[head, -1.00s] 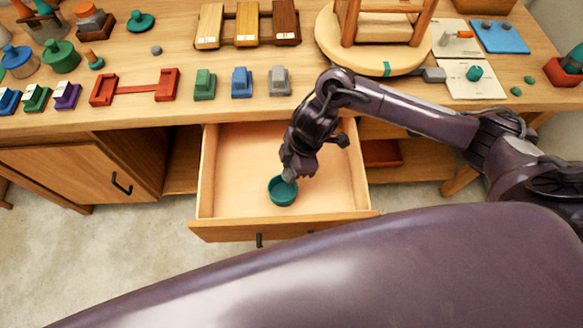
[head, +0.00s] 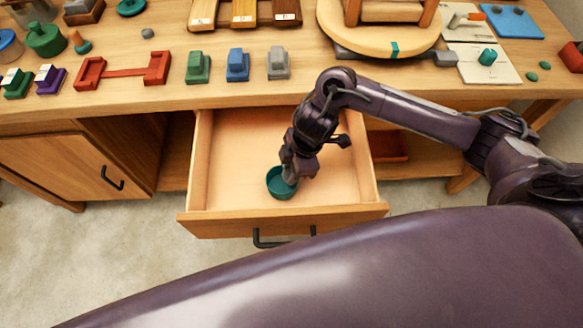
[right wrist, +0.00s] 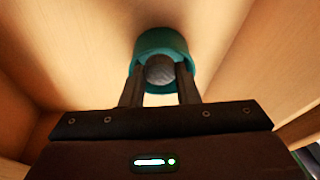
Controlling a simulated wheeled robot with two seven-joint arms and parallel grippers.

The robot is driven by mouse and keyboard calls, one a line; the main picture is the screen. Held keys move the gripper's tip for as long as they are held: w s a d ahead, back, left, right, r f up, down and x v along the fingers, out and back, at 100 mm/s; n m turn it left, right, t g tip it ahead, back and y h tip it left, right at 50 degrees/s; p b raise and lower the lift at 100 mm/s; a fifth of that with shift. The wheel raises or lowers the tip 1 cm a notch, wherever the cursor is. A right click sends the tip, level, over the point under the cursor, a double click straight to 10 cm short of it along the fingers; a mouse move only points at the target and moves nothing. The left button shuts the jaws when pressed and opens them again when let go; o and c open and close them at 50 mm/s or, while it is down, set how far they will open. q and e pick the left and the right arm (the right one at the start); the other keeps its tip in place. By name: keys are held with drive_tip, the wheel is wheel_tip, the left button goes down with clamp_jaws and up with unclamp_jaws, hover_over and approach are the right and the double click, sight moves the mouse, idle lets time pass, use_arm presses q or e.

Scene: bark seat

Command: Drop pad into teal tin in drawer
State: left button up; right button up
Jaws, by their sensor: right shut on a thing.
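The teal tin (head: 279,187) stands on the floor of the open drawer (head: 228,175), near its front. My right gripper (head: 290,178) reaches down over the tin's right side. In the right wrist view it is shut on a small grey round pad (right wrist: 159,70), which sits between the fingertips. The pad and fingertips overlap the mouth of the teal tin (right wrist: 160,40) in that view; I cannot tell how deep they are inside it. The head view hides the pad behind the gripper. My left gripper is not in view.
The drawer's wooden side walls and front panel with a black handle (head: 284,240) surround the gripper. The worktop above carries a red holder (head: 122,71), green, blue and grey blocks, and a round wooden seat (head: 375,35). Much of the drawer floor is bare.

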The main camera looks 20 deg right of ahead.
drive_tip(key=o, duration=1)
drive_tip(key=p+v, duration=0.1)
drive_tip(key=v, duration=0.7)
